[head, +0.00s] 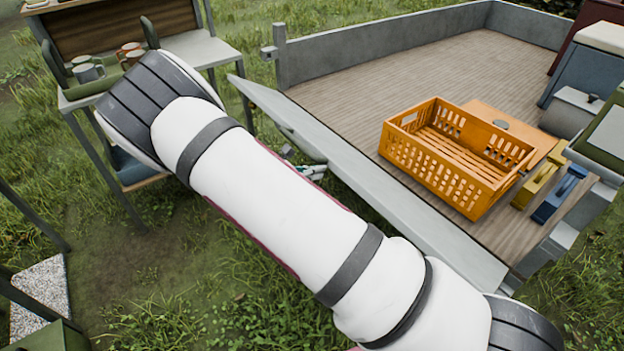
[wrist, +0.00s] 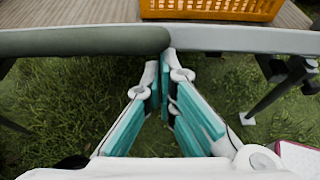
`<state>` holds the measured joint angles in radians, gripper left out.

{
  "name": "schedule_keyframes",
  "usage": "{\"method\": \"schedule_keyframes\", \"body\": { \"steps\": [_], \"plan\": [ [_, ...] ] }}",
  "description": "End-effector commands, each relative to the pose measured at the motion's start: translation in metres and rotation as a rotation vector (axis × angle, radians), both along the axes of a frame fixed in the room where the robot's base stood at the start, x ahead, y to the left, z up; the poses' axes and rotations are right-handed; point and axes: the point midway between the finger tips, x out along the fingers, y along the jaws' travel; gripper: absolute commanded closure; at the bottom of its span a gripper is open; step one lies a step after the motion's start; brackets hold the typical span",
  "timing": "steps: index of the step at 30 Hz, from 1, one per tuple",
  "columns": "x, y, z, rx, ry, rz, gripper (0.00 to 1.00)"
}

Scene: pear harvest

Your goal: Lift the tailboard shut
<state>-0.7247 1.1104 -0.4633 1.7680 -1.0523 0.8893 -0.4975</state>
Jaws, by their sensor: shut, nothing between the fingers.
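The tailboard (head: 375,185) is a long pale grey panel along the near edge of the trailer bed. It leans outward, and its far end stands apart from the corner post. In the wrist view its light grey edge (wrist: 245,39) runs across the top, with a dark grey-green rounded bar (wrist: 80,41) along the left half. My gripper (wrist: 166,62) has its teal-padded fingers shut with nothing between them, tips close to that bar; I cannot tell if they touch. In the head view my gripper (head: 314,172) shows just outside the tailboard, partly hidden by my arm.
An orange crate (head: 451,170) stands on the wooden trailer bed (head: 370,85). Yellow (head: 538,184) and blue (head: 560,194) cases and grey boxes stand at the right. A rack with mugs (head: 88,70) stands at the left. Grass lies below the tailboard.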

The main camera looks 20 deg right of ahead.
Motion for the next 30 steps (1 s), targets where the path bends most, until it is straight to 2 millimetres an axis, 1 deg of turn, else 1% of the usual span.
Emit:
{"method": "schedule_keyframes", "body": {
  "steps": [1, 6, 12, 21, 30],
  "plan": [
    [0.0, -0.01, 0.02, 0.024, 0.002, -0.01, 1.0],
    [0.007, -0.03, 0.051, 0.137, 0.036, -0.012, 1.0],
    [0.016, -0.058, 0.082, 0.269, 0.078, -0.012, 1.0],
    [0.031, -0.102, 0.117, 0.452, 0.136, -0.011, 1.0],
    [0.047, -0.149, 0.143, 0.628, 0.193, -0.01, 1.0]
  ]
}}
